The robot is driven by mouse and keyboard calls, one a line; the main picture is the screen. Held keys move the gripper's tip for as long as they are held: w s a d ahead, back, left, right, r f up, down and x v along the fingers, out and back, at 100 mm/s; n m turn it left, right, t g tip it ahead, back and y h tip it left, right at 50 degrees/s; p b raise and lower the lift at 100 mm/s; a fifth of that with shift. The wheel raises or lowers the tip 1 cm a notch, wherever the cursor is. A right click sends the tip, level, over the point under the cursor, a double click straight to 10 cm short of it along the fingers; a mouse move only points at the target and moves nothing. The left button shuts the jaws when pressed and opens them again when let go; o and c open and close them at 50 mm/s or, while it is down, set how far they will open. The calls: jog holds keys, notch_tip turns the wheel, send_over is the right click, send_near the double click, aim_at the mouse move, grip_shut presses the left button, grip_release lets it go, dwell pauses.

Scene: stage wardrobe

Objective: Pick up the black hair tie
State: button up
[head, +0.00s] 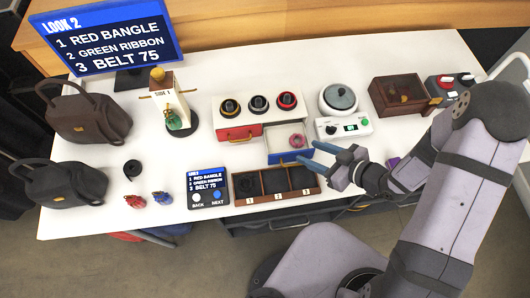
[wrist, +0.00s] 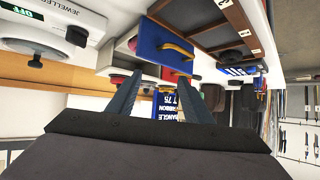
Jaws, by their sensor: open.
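I cannot make out a black hair tie for certain. A small black coil (head: 132,168) lies on the left of the table; I cannot tell whether it is a hair tie or a rolled belt. An open drawer (head: 277,158) with a blue front holds a pink ring (head: 297,140); part of its inside is hidden. My gripper (head: 306,152) is open and empty at the drawer's right front, far right of the black coil. In the wrist view its fingers (wrist: 157,95) are apart, with the blue drawer front (wrist: 160,42) beyond them.
Three dark ring-shaped items, including a red-rimmed one (head: 287,100), stand on the drawer chest. A three-compartment tray (head: 277,197) and a small screen (head: 207,187) stand in front. Two dark bags (head: 88,115) stand left. A white round-topped device (head: 342,126) stands behind my gripper.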

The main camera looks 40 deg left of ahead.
jog(key=s+a+n+g+y, duration=0.1)
jog(key=s+a+g+y, duration=0.15)
jog(key=s, duration=0.55)
jog(key=b, duration=0.4)
send_near(250, 186)
jog(key=shift+s+a+f+n+t+y, duration=0.15)
jog(key=shift+a+n+t+y, duration=0.1)
jog(key=shift+a, duration=0.15)
jog(key=shift+s+a+f+n+t+y, duration=0.1)
jog(key=shift+a+f+n+t, duration=0.1)
jog(key=shift+a, duration=0.25)
jog(key=shift+s+d+f, duration=0.1)
jog(key=shift+s+f, duration=0.1)
jog(key=shift+b+x, duration=0.4)
jog(key=shift+x, duration=0.6)
jog(key=shift+b+x, duration=0.55)
jog(key=shift+x, duration=2.05)
jog(key=shift+w, duration=0.2)
